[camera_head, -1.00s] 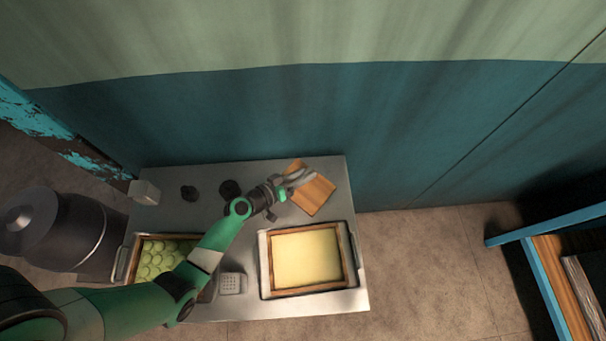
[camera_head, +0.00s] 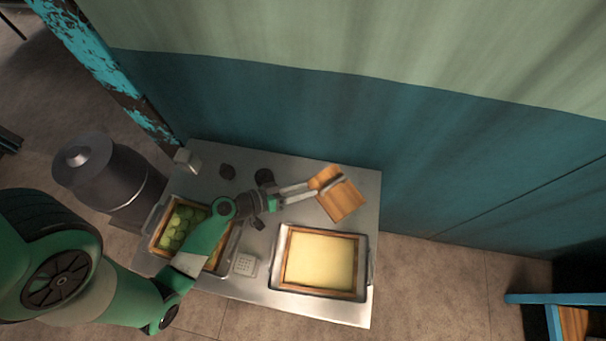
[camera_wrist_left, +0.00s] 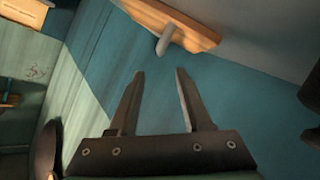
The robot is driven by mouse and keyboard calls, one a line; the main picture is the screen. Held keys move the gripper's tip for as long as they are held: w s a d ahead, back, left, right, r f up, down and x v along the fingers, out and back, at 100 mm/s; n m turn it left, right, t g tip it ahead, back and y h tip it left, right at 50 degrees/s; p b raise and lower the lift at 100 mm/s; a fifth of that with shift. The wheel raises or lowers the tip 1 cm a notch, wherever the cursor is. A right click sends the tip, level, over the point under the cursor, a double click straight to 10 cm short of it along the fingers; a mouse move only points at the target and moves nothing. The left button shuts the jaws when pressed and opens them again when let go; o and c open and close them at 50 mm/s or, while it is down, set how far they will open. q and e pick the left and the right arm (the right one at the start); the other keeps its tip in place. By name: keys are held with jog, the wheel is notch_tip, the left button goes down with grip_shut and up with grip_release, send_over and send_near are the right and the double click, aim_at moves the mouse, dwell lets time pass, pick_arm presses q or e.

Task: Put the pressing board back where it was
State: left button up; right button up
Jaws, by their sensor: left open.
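The pressing board (camera_head: 343,203) is a flat orange-brown wooden board with a handle on top, at the back right of the metal table. In the left wrist view the board (camera_wrist_left: 185,22) shows at the top, with its pale handle (camera_wrist_left: 165,40) sticking out toward my gripper. My left gripper (camera_head: 310,190) is open, its fingers pointing at the board from the left. In the wrist view, the open fingers (camera_wrist_left: 160,75) have nothing between them, and the handle is just beyond their tips. My right gripper is not in view.
On the metal table (camera_head: 345,313) a wood-framed tray of pale yellow stuff (camera_head: 320,262) stands at the front right. A tray of green round pieces (camera_head: 180,222) is at the left, partly behind my arm.

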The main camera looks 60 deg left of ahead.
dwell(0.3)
pick_arm(q)
jog(key=w+r+m+t, duration=0.1)
jog(key=w+r+m, duration=0.1)
jog(key=w+r, duration=0.45)
jog(key=w+d+r+m+t, duration=0.1)
jog(key=w+r+m+t, duration=0.15)
jog(key=r, duration=0.75)
jog(key=w+r+m, duration=0.2)
jog(key=w+r, duration=0.4)
jog(key=r, duration=0.3)
jog(key=d+r+m+t+h, duration=0.1)
jog(key=d+r+t, duration=0.15)
jog(key=r, duration=0.65)
jog(key=d+r+m+t+h, duration=0.1)
jog(key=d+r, duration=0.2)
jog(key=r, duration=0.6)
jog(key=s+d+r+t, duration=0.1)
jog(key=s+r+t, duration=0.1)
jog(key=r, duration=0.5)
jog(key=s+d+r+n+t, duration=0.1)
jog(key=s+d+r+t, duration=0.1)
jog(key=s+r, duration=0.2)
jog(key=s+d+r+t+y, duration=0.1)
jog(key=s+r+t, duration=0.1)
jog(key=r, duration=0.7)
jog(key=shift+s+d+r, duration=0.25)
jog(key=shift+s+r, duration=0.1)
jog(key=shift+s, duration=0.45)
